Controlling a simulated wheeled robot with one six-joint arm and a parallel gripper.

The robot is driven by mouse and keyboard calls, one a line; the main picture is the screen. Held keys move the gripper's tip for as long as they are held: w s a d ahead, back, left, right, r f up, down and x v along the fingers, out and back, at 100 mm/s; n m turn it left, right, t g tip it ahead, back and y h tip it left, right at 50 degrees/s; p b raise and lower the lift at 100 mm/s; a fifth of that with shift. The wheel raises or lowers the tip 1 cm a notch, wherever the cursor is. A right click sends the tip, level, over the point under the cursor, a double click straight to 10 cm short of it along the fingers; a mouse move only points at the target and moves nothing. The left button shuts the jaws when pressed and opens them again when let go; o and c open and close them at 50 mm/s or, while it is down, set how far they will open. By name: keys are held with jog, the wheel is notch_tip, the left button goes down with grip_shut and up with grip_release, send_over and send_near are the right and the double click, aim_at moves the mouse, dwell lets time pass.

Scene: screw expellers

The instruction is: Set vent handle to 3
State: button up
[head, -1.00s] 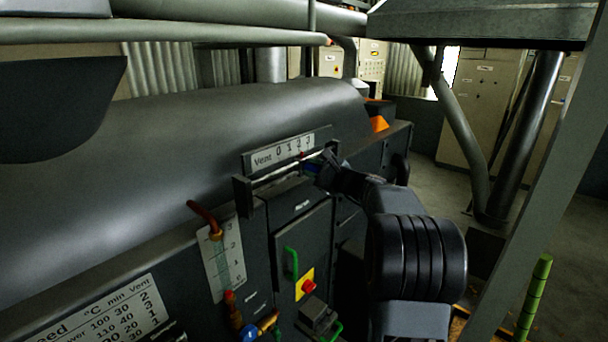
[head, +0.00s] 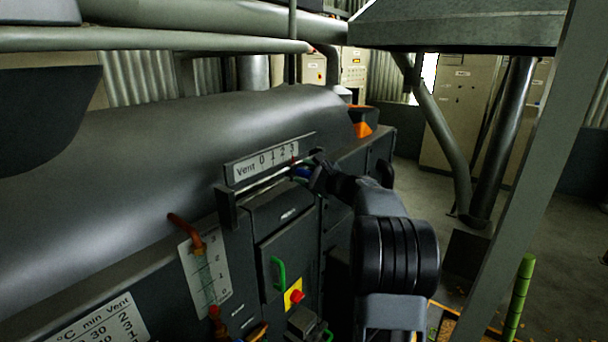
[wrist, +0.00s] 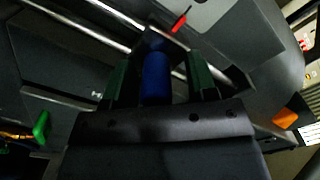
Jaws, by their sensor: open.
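The vent scale plate (head: 248,168) reads "Vent 0 1 2 3" and sits on the machine's side in the head view. A small red pointer (head: 293,160) stands at about the 3 mark; it also shows in the wrist view (wrist: 181,20). The blue vent handle (head: 301,172) is on the rail below the plate. In the wrist view the blue handle (wrist: 156,78) lies between the two dark green fingers of my gripper (wrist: 158,75). The fingers are open, with a gap visible on the handle's right side. My wrist partly hides the handle in the head view.
A green handle (head: 278,273) and a red knob on a yellow plate (head: 294,294) are below the scale. A level gauge (head: 205,275) with red fittings is at lower left. A slanted grey beam (head: 530,180) stands to the right of my arm.

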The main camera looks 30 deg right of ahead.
jog(key=b+v, duration=0.4)
jog(key=v, duration=0.9)
jog(key=shift+s+d, duration=0.2)
jog(key=shift+s, duration=0.2)
jog(key=s+a+f+n+g+h, duration=0.2)
jog(key=s+a+f+n+g, duration=0.25)
jog(key=f, duration=0.35)
jog(key=s+a+f+n+g+h, duration=0.1)
jog(key=s+a+f+n+g, duration=0.3)
jog(key=f, duration=0.5)
jog(key=s+a+f+n+g+h, duration=0.1)
jog(key=s+a+n+g+h, duration=0.1)
jog(key=s+a+n, duration=0.2)
jog(key=s+a+f+n+g+h, duration=0.1)
jog(key=s+a+n+h, duration=0.1)
jog(key=s+a+n, duration=0.3)
jog(key=a+n, duration=0.4)
jog(key=a, duration=0.4)
jog(key=shift+f+n+g, duration=0.15)
jog(key=shift+n+g, duration=0.2)
